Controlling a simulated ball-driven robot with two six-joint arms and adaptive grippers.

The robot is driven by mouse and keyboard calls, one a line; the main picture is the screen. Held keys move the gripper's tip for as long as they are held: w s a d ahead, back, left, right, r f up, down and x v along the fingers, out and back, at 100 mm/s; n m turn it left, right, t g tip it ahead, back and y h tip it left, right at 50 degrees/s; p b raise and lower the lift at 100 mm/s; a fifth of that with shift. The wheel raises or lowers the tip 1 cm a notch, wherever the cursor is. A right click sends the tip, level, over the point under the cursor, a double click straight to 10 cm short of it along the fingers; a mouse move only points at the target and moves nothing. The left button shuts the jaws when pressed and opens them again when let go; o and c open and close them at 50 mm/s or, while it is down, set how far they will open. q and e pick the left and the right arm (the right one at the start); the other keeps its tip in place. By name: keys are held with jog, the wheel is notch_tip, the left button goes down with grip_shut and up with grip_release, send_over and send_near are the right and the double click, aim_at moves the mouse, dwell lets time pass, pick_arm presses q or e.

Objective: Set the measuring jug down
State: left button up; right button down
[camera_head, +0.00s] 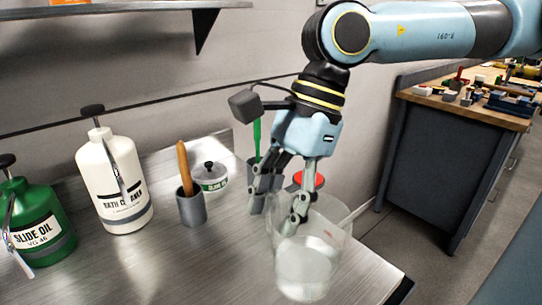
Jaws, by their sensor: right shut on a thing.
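The clear measuring jug (310,262) is at the lower middle, upright or nearly so, over the right end of the metal bench (190,272). I cannot tell whether the jug's base touches the bench. My left gripper is not in view.
A white bottle (117,198), a green slide oil bottle (40,222), a grey cup with a wooden handle (191,206) and a small lidded jar (211,178) stand left. A green-handled tool (257,138) and a red-topped item are behind my gripper. The bench's front is clear.

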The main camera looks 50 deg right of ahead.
jog(key=shift+s+r+p, duration=0.25)
jog(key=shift+p, duration=0.1)
jog(key=shift+s+d, duration=0.1)
jog(key=shift+m, duration=0.4)
